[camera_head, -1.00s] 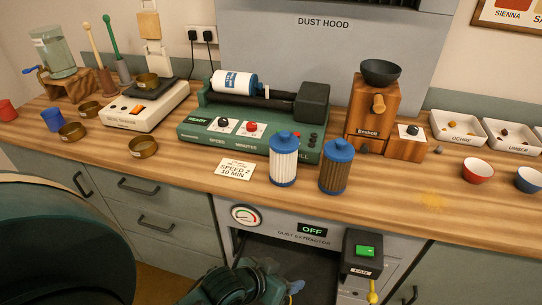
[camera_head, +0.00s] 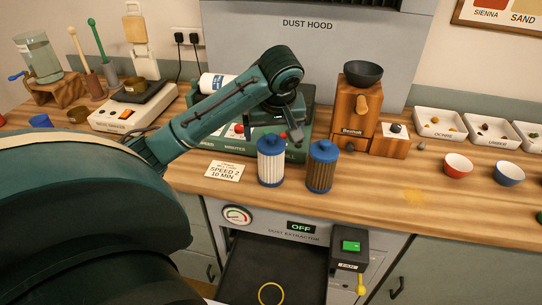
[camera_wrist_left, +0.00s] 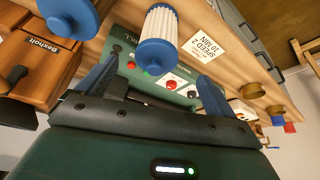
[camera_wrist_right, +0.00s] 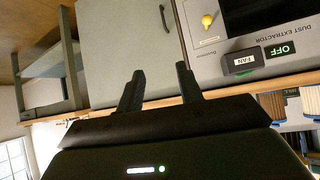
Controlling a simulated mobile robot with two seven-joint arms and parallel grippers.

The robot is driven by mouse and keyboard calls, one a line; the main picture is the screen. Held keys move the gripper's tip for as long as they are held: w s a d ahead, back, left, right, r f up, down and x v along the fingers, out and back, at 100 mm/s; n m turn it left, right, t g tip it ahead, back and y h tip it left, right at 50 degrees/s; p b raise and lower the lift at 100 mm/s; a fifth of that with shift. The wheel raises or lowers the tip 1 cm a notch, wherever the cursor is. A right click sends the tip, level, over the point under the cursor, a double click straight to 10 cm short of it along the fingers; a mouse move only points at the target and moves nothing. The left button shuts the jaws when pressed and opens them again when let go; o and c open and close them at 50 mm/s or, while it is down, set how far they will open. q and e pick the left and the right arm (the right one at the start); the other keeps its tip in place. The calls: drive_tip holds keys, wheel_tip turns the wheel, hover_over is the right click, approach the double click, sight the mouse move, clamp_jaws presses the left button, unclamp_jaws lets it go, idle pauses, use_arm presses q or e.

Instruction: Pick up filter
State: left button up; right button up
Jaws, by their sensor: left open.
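A white pleated filter with blue caps (camera_head: 271,160) stands upright on the wooden bench. A brown pleated filter with blue caps (camera_head: 321,167) stands just right of it. My left gripper (camera_head: 290,132) is above and behind the filters, open and empty. In the left wrist view, the left gripper's fingers (camera_wrist_left: 157,72) are spread, with the white filter (camera_wrist_left: 160,30) beyond them and apart from them. A blue cap of the other filter (camera_wrist_left: 68,15) shows at that view's upper left. My right gripper (camera_wrist_right: 160,72) is open and empty in front of a cabinet door.
The green mill (camera_head: 298,150) is behind the filters, partly hidden by my left arm. A card (camera_head: 224,171) lies left of them, a wooden grinder (camera_head: 357,110) stands right. Below, the dust extractor (camera_head: 290,228) reads OFF above a dark opening with a yellow ring (camera_head: 271,293).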

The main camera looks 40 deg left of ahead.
sight(272, 145)
use_arm(q)
drive_tip(key=x, duration=0.5)
drive_tip(key=shift+a+f, duration=0.1)
drive_tip(key=shift+f, duration=0.15)
drive_tip(key=shift+w+x, duration=0.15)
drive_tip(key=shift+x, duration=1.25)
drive_tip(key=shift+w+x, duration=0.15)
drive_tip(key=shift+x, duration=1.25)
drive_tip(key=shift+r, duration=0.1)
drive_tip(key=c, duration=1.2)
